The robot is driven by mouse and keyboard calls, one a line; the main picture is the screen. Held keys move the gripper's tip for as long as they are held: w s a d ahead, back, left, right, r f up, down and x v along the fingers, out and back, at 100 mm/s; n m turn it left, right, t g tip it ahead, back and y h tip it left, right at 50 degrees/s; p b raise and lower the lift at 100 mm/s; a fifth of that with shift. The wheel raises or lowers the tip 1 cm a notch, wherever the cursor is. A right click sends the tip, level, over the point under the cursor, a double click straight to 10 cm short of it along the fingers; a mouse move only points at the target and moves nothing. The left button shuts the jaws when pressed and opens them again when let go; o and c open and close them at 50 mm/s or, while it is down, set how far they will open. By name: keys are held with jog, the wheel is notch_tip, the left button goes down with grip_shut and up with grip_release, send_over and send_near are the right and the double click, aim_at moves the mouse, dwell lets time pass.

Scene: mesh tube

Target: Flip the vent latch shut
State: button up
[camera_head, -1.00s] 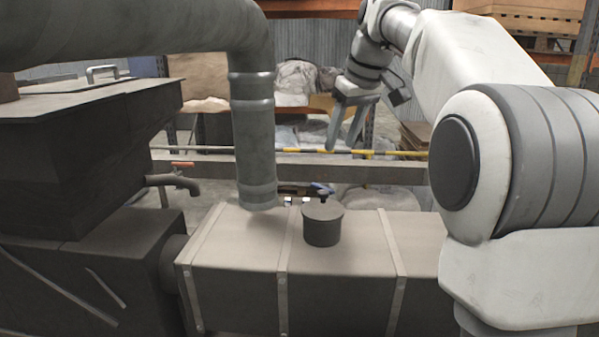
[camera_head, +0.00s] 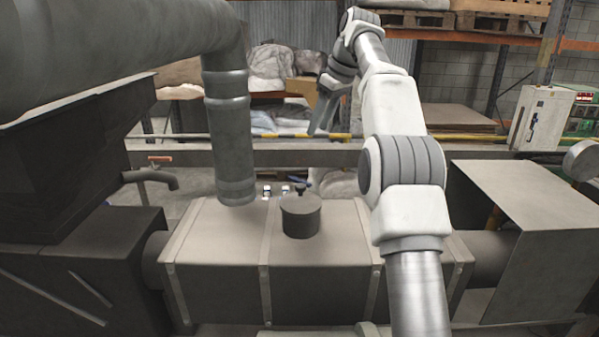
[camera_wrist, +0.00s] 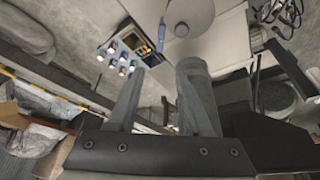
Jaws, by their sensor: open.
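A small blue lever (camera_head: 301,183) shows just behind the round dark cap (camera_head: 301,214) on top of the long metal duct (camera_head: 330,235).
A thick vertical pipe (camera_head: 229,130) stands left of the cap. A yellow-black rail (camera_head: 290,136) runs behind the duct. Small coloured bottles (camera_wrist: 122,60) sit beyond my fingers. A pale control box (camera_head: 540,118) is at right.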

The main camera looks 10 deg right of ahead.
aim_at(297, 178)
jog(key=x, duration=1.6)
jog(key=shift+f, duration=0.3)
grip_shut()
